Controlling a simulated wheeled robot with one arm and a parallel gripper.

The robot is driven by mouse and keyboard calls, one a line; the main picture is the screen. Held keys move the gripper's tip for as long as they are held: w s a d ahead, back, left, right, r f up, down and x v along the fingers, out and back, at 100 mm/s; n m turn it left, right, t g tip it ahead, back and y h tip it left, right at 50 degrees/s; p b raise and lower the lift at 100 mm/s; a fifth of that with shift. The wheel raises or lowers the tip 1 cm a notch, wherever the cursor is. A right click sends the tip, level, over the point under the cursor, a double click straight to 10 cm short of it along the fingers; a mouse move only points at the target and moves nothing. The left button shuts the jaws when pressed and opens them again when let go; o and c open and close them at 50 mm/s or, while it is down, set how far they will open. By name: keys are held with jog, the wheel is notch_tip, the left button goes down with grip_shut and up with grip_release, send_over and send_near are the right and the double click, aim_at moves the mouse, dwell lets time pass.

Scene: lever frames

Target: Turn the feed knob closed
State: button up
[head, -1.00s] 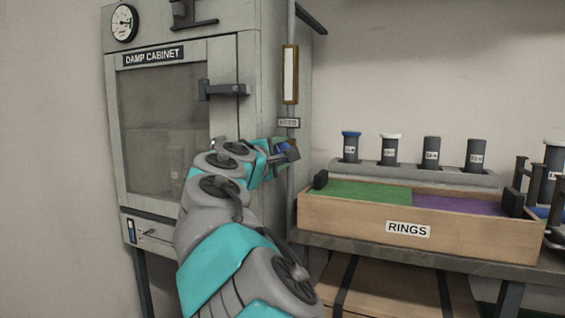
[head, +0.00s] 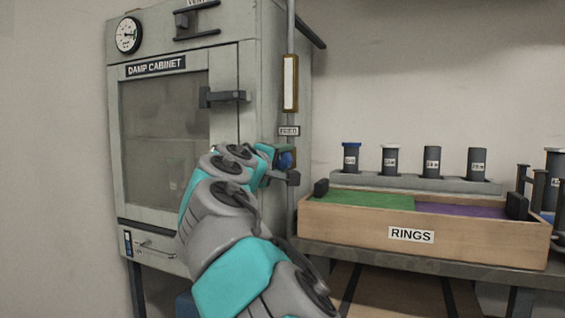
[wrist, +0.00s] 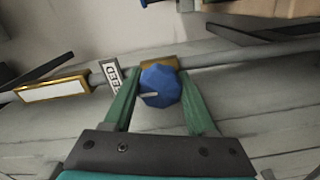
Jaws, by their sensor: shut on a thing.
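The feed knob is blue and faceted, with a short pale line on its face, in the wrist view (wrist: 161,88). It sits on a brass fitting (wrist: 178,64) on a grey pipe, beside the FEED label (wrist: 112,76). My gripper (wrist: 160,76) has its two green fingers on either side of the knob and is shut on it. The pale line points left in the wrist view. In the head view my gripper (head: 283,163) is at the pipe below the FEED label (head: 289,131). Only a little of the blue knob (head: 286,160) shows there.
The damp cabinet (head: 165,150) stands to the left, its door handle (head: 222,97) sticking out above my gripper. A sight gauge (head: 290,82) is on the pipe above the label. A wooden RINGS box (head: 345,228) and several dark canisters stand on the bench to the right.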

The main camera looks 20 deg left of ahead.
jog(key=shift+f, duration=0.1)
jog(key=o, duration=1.1)
jog(key=shift+s+a, duration=0.2)
jog(key=shift+s, duration=1.75)
jog(key=shift+s+a, duration=0.15)
jog(key=shift+s, duration=1.8)
